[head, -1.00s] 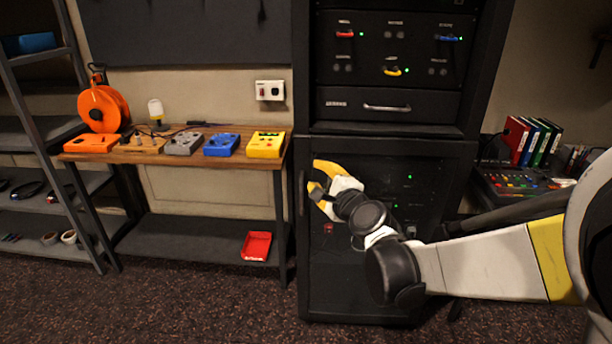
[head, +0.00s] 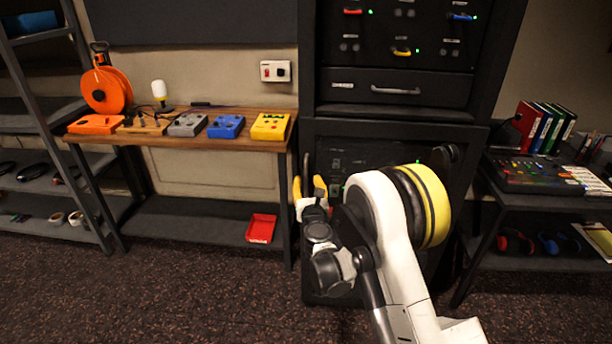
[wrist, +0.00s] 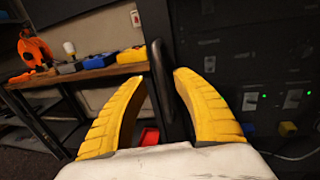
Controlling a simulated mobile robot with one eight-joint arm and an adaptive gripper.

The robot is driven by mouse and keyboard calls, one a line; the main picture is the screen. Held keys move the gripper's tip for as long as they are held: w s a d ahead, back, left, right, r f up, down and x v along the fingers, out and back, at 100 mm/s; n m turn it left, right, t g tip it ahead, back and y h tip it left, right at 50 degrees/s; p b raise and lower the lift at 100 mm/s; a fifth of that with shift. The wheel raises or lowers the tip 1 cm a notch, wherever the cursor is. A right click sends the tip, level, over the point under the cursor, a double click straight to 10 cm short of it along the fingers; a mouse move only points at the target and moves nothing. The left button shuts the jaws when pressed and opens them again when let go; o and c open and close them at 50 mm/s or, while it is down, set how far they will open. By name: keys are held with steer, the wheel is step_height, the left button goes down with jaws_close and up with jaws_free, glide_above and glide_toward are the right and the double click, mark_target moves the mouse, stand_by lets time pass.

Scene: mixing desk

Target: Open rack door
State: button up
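The black rack's lower door (head: 335,150) is a dark framed panel with small devices and green lights showing behind it. It looks shut in the head view. Its vertical handle (head: 306,165) is at the left edge, and it also shows as a dark upright bar in the wrist view (wrist: 160,75). My gripper (head: 308,187) is open in front of that edge. In the wrist view, the yellow fingertips of my gripper (wrist: 160,80) are apart, with the handle between them in the picture. I cannot tell whether either finger touches it. My arm hides much of the door.
A drawer (head: 395,90) with a bar handle is above the door. A wooden bench (head: 220,142) with coloured boxes stands left, with a red tray (head: 261,228) on its lower shelf. A desk with a mixer (head: 530,172) stands right. The floor in front (head: 200,290) is clear.

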mark_target(306, 173)
steer(key=w, duration=0.1)
steer(key=w+b, duration=0.1)
steer(key=w, duration=0.3)
steer(key=shift+w+a, duration=0.25)
steer(key=shift+a, duration=0.15)
jaws_close()
